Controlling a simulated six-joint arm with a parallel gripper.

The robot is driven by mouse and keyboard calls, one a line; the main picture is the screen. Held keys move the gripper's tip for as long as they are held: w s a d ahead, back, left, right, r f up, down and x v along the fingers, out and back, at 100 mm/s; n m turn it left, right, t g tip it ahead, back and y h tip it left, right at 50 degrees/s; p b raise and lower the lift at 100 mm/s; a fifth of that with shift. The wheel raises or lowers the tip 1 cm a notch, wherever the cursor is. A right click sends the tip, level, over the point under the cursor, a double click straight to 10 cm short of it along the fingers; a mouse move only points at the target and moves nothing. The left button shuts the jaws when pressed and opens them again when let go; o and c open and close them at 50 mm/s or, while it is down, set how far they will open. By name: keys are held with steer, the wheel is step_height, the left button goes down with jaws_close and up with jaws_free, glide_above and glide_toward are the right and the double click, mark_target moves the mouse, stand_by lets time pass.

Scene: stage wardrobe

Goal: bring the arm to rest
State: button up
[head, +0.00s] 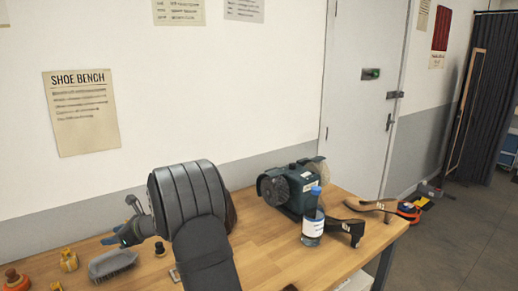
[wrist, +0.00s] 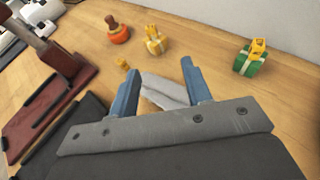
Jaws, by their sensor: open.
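My gripper (head: 122,236) is at the left of the wooden bench in the head view, at the end of my dark grey arm. In the wrist view my gripper (wrist: 162,68) shows two blue fingers spread apart, with nothing held between them. A grey brush (head: 112,264) lies on the bench near the gripper. A pale grey object (wrist: 166,90), which looks like the brush, shows beyond and between the fingers. My arm hides part of the bench in the middle.
A blue-green polishing machine (head: 290,188) and a blue-capped bottle (head: 313,222) stand right of my arm. Orange (wrist: 118,33), yellow (wrist: 155,42) and green (wrist: 248,64) items stand beyond the gripper. A dark red stand (wrist: 60,75) is at the left.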

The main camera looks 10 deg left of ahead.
steer(key=s+d, duration=0.2)
steer(key=d, duration=1.8)
steer(key=shift+s+f, duration=0.15)
steer(key=shift+f, duration=0.15)
steer(key=shift+a, duration=0.1)
steer(key=w+a, duration=0.2)
steer(key=a, duration=1.8)
steer(key=shift+r, duration=0.3)
steer(key=shift+w, duration=0.15)
